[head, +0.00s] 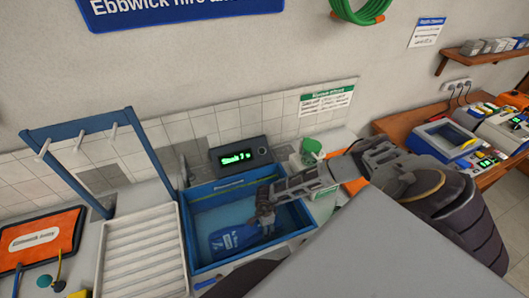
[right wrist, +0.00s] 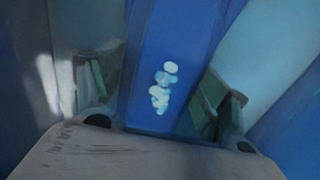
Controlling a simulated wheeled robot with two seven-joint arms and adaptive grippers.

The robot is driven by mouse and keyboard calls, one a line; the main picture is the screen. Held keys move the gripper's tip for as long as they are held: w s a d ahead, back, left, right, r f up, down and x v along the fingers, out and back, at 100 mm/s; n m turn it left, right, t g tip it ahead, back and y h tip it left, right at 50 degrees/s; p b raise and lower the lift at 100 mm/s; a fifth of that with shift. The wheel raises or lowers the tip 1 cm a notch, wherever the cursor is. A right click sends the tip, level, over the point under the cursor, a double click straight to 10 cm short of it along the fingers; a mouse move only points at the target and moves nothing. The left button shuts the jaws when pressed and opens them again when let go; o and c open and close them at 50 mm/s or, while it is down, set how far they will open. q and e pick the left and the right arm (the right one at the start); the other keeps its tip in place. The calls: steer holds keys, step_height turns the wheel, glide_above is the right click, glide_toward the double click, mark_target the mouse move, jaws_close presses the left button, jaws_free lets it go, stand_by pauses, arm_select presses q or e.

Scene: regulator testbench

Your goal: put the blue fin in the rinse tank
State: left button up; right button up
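The rinse tank (head: 187,238) is an open blue tub left of the middle of the head view, with water in it. The blue fin (head: 228,241), with a white mark, is down inside the tank, toward its front. My right gripper (head: 265,221) reaches into the tank from the right, at the fin's upper right edge. In the right wrist view the fin (right wrist: 172,42) runs between the two fingers (right wrist: 155,100), which appear to touch it on both sides. The fin's lower end is hard to make out. My left gripper is in neither view.
A white ribbed drainboard (head: 140,255) with a blue peg rack (head: 75,127) stands left of the tank. A control box with a green display (head: 240,155) sits behind it. An orange tray (head: 40,240) lies far left. A wooden bench (head: 405,125) with instruments is at right.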

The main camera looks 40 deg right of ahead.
steer(key=shift+o, duration=1.1)
steer(key=shift+r, duration=0.2)
step_height(320, 180, up, 12)
steer(key=b, duration=0.1)
steer(key=shift+f, duration=0.1)
stand_by(0.6)
